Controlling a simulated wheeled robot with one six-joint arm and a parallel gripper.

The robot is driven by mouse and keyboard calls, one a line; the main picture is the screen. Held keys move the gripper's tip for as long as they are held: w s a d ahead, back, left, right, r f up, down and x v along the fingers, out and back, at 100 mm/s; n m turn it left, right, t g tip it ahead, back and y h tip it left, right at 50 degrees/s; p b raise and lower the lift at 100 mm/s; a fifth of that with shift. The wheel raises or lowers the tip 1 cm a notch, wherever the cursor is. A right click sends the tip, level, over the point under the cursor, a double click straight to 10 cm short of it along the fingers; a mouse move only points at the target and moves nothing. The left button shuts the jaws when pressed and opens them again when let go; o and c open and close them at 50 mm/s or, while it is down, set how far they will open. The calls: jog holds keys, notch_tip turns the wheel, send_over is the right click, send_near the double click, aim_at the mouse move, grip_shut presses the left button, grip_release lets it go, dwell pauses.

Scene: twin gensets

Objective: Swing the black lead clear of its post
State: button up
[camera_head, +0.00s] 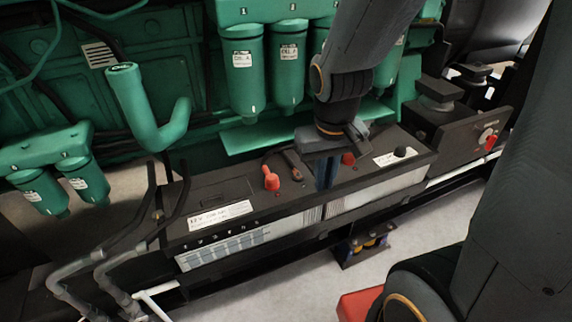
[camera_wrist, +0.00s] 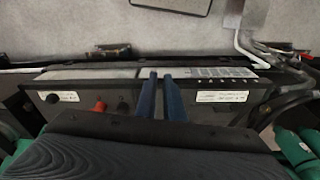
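Two long black batteries with pale front faces stand end to end; the nearer one (camera_head: 240,250) bears a red boot (camera_head: 271,180) on its top. A dark lead with a brownish-black end (camera_head: 293,164) lies on the top between the red boot and my gripper; its cable loops back behind it. I cannot tell whether its end sits around a post. My gripper (camera_head: 325,180) points down over the battery tops, just right of this lead. In the wrist view its two blue fingers (camera_wrist: 161,78) stand a narrow gap apart, with nothing seen between them. The lead is not clear there.
A second red boot (camera_head: 348,158) is just right of my gripper, partly hidden, and a black cap (camera_head: 400,151) is farther right. Green filters (camera_head: 249,75) hang close behind the batteries. Grey pipes (camera_head: 95,275) stand at the left.

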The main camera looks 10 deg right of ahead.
jog(key=w+f+h+b, duration=0.1)
jog(key=w+f+b, duration=0.1)
jog(key=w+f, duration=0.1)
jog(key=w+f+h+b, duration=0.1)
jog(key=w+f+b, duration=0.2)
jog(key=w, duration=0.1)
jog(key=w+a+f+h+b, duration=0.1)
jog(key=w+f+b, duration=0.2)
jog(key=w, duration=0.1)
jog(key=shift+w+a+t, duration=0.1)
jog(key=shift+w+t, duration=0.25)
jog(key=shift+t, duration=0.05)
grip_shut()
jog(key=t+h+b, duration=0.2)
jog(key=t+b, duration=0.2)
jog(key=b, duration=0.3)
send_near(290, 163)
jog(key=a, duration=0.1)
jog(key=s+a+r, duration=0.1)
jog(key=a, duration=0.1)
jog(key=shift+s+r+n, duration=0.1)
jog(key=shift+n, duration=0.2)
jog(key=p+x, duration=0.1)
jog(key=x, duration=0.9)
jog(key=shift+a, duration=0.15)
jog(key=shift+b, duration=0.35)
